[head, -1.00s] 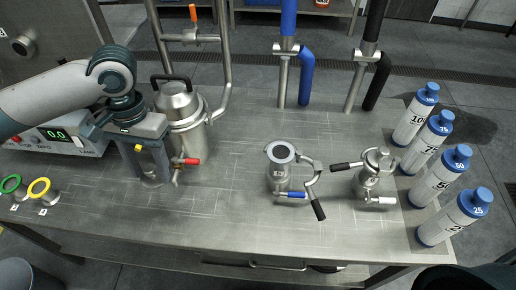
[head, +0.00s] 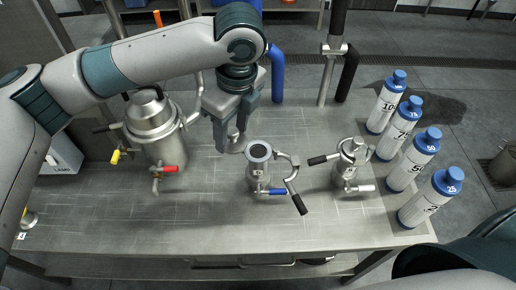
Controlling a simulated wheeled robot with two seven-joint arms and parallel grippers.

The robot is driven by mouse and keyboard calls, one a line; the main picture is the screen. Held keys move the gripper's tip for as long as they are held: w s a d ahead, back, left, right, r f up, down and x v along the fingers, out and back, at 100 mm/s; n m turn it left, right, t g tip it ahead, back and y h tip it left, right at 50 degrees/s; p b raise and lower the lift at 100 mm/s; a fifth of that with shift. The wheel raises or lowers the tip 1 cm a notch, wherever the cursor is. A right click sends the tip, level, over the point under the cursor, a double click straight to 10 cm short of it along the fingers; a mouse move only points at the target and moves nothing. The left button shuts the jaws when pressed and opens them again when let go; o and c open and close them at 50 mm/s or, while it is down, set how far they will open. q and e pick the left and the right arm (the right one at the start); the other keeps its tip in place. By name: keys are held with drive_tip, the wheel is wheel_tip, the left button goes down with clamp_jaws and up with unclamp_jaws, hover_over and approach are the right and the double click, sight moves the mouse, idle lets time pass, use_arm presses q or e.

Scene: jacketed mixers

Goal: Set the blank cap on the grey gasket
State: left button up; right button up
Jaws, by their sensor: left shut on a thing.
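The grey gasket (head: 258,150) lies as a dark grey disc on the round top of a small steel jacketed mixer, which has a blue-handled valve low down and an open clamp with a black handle at its right. My left gripper (head: 234,139) points down just left of and behind this mixer top. It is shut on a small steel piece (head: 237,147), which looks like the blank cap and is mostly hidden by the fingers. The cap seems apart from the gasket; its exact height is hard to tell. My right gripper is out of view.
A second small mixer (head: 348,165) stands to the right with its clamp. Several blue-capped bottles (head: 406,160) line the table's right side. A large steel vessel (head: 153,125) with a red-handled valve stands left. The steel table (head: 190,215) is clear in front.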

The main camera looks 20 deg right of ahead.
use_arm(q)
drive_tip(key=s+d+r+m+h, duration=0.1)
drive_tip(key=s+d+r+m, duration=0.1)
drive_tip(key=d+m, duration=0.5)
drive_tip(key=s+d+r+m+h, duration=0.1)
drive_tip(key=s+d+m, duration=0.3)
drive_tip(key=d+m, duration=0.4)
drive_tip(key=shift+s+r, duration=0.25)
drive_tip(key=shift+r, duration=0.55)
drive_tip(key=p, duration=0.5)
hover_over(259, 149)
drive_tip(key=f, duration=0.4)
drive_tip(key=s+f, duration=0.1)
drive_tip(key=f, duration=0.1)
drive_tip(key=shift+d+f, duration=0.1)
drive_tip(key=shift+f, duration=0.05)
drive_tip(key=shift+w+a+f, duration=0.3)
drive_tip(key=shift+f, duration=0.05)
drive_tip(key=shift+f, duration=0.1)
drive_tip(key=shift+f+p, duration=0.9)
drive_tip(key=shift+f, duration=1)
